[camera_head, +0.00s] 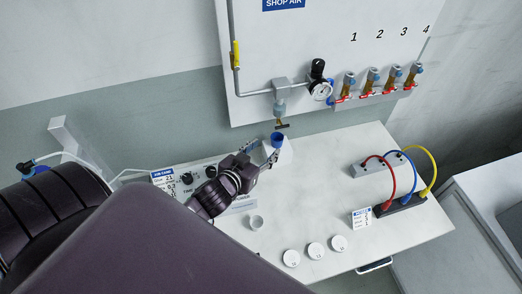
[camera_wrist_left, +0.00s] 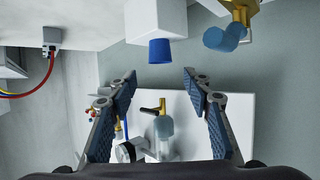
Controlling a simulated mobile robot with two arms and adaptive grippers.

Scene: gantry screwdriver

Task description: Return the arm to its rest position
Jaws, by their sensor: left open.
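My left gripper (camera_head: 264,152) is above the white workbench, toward its back edge. Its two fingers are spread and nothing is between them. In the left wrist view, the open fingers (camera_wrist_left: 159,76) frame a gap with a blue cap (camera_wrist_left: 160,50) beyond it. The blue cap (camera_head: 277,139) sits on a white block (camera_head: 285,152), close to the fingertips and seemingly apart from them. My left arm comes in from the left and covers much of the lower left. My right gripper is in neither view.
The shop air panel (camera_head: 300,50) stands behind the bench, with a gauge (camera_head: 320,91) and several numbered valves. Coloured cables arch over black sockets (camera_head: 400,204) at right. The bench middle (camera_head: 320,190) is clear.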

